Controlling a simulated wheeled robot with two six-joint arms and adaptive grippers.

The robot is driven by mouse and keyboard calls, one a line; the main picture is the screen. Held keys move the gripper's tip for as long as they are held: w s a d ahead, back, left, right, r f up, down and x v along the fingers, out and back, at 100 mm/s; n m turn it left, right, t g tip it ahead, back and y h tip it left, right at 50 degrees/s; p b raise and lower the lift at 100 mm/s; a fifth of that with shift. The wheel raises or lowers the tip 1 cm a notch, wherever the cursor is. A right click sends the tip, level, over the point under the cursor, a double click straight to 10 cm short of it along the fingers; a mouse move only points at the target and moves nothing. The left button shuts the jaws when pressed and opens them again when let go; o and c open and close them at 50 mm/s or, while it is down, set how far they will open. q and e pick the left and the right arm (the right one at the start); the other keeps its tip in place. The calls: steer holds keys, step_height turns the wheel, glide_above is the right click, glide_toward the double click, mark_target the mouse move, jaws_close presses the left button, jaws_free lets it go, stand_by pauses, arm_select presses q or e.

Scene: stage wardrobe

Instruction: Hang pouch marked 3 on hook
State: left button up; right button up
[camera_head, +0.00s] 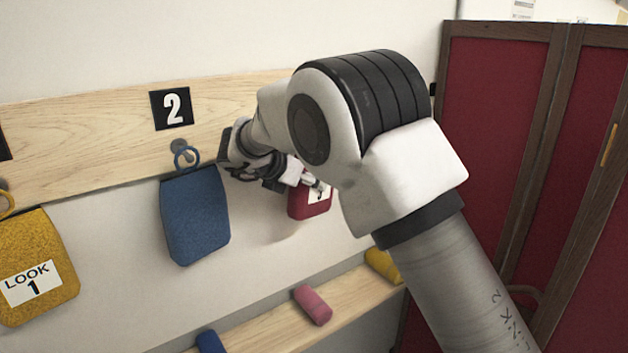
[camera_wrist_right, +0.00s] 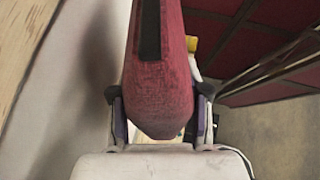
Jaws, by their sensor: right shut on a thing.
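A dark red pouch (camera_head: 313,208) with a white label shows below the wooden hook board (camera_head: 75,125), partly hidden by my right arm. The mark on its label cannot be read. My right gripper (camera_head: 305,184) is shut on this pouch. In the right wrist view the pouch (camera_wrist_right: 165,85) stands edge-on between the two fingers, with a dark strip on its upper part. The pouch's loop is not visible. The third hook and its number plate are not visible; my arm covers that end of the board. My left gripper is not in view.
A blue pouch (camera_head: 195,215) hangs by its loop on the hook (camera_head: 180,146) under plate 2 (camera_head: 172,108). A yellow pouch (camera_head: 35,250) labelled LOOK 1 hangs at far left. A lower rail (camera_head: 270,330) bears coloured rolls. A red-panelled screen (camera_head: 500,110) stands at right.

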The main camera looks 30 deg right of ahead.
stand_by(0.3)
steer(key=o, duration=1.3)
steer(key=shift+o, duration=0.2)
